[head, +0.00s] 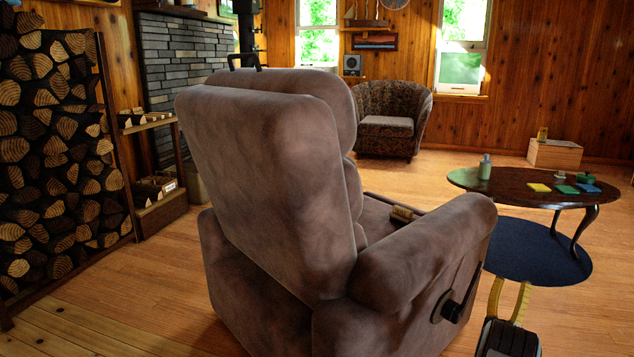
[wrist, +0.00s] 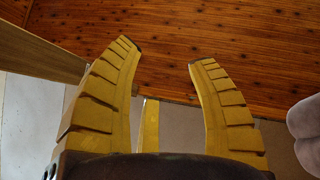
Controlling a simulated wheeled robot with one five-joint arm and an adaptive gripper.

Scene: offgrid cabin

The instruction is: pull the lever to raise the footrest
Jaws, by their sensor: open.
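A brown recliner (head: 265,180) stands in the middle of the head view, its back toward me. A dark lever (head: 453,311) sits on a dark mount low on the outer side of its right armrest. My gripper (head: 511,284) is to the right of the lever, apart from it, with yellow fingers spread and nothing between them. In the wrist view my gripper (wrist: 161,52) is open and empty. A rounded greyish-brown shape at that view's right edge may be part of the recliner. The lever is not in the wrist view. The footrest is hidden behind the recliner.
A dark oval coffee table (head: 520,186) with several small items stands at the right over a round blue rug (head: 520,262). A brush (head: 403,213) lies by the recliner's seat. Stacked firewood (head: 50,150) is at the left. Wooden floor between recliner and table is clear.

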